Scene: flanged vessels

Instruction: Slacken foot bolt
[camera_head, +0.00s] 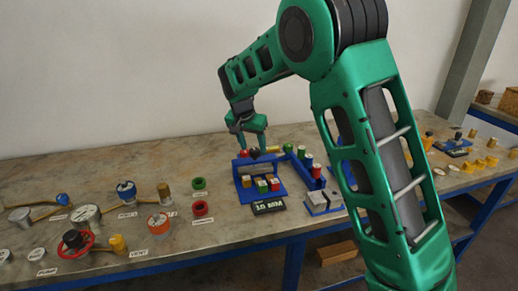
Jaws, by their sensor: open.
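My gripper (251,142) points down over the blue fixture (238,182) in the middle of the bench. Its two green fingers are apart. Small red and dark tops show just below the fingertips; whether the fingers touch them is too small to tell. The fixture carries several small blocks with red, green and yellow-brown tops. More red- and green-topped pieces stand on the blue bars to its right. No part can be told for sure as the foot bolt.
A grey block on a blue base (323,202) stands to the right. Left are green (199,184) and red (200,208) rings, an orange-sided valve (159,223) and a red handwheel (75,243). My arm hides part of the bench.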

